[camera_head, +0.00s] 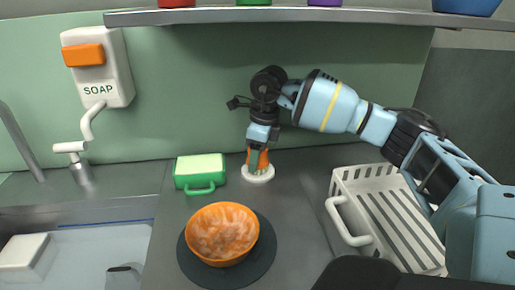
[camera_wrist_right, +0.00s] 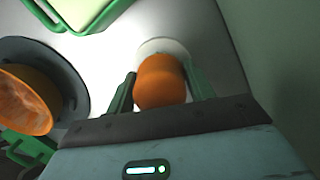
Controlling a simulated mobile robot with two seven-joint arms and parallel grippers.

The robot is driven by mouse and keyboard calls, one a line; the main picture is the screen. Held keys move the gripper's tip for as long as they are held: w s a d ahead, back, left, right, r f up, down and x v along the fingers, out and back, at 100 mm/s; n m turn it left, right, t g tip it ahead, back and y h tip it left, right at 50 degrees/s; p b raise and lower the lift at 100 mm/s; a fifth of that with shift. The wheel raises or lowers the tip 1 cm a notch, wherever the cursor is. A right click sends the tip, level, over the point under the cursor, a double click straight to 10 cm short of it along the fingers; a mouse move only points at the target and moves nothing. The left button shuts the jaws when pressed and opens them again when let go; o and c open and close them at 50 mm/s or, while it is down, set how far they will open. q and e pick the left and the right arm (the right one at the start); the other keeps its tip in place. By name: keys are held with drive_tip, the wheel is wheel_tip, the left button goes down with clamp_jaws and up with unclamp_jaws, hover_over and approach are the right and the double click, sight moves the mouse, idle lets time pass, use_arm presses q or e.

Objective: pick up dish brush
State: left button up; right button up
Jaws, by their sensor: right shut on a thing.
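The dish brush has an orange handle (camera_wrist_right: 160,82) and a round white base (camera_head: 258,174). It stands upright on the metal counter near the green back wall. My right gripper (camera_head: 258,158) reaches down over it from above, and its green fingers are shut on the orange handle, one on each side. In the right wrist view the gripper (camera_wrist_right: 160,90) shows both fingers against the handle, with part of the white base (camera_wrist_right: 163,47) beyond it. My left gripper is not in view.
A green holder with a pale sponge (camera_head: 200,165) stands left of the brush. An orange bowl (camera_head: 222,232) sits on a dark round mat (camera_head: 264,262) in front. A white dish rack (camera_head: 392,215) is at right, a sink (camera_head: 90,255) at left. A shelf (camera_head: 300,14) spans above.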

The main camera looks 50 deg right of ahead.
drive_tip(key=shift+s+a+r, duration=0.1)
drive_tip(key=shift+r, duration=0.3)
wheel_tip(320, 180, up, 6)
drive_tip(key=shift+r+p, duration=0.2)
drive_tip(key=shift+p, duration=0.5)
drive_tip(key=s+a, duration=1.2)
drive_tip(key=s, duration=0.3)
drive_tip(key=shift+a, duration=0.35)
drive_tip(key=shift+f, duration=0.1)
drive_tip(key=o, duration=0.5)
drive_tip(key=c, duration=0.4)
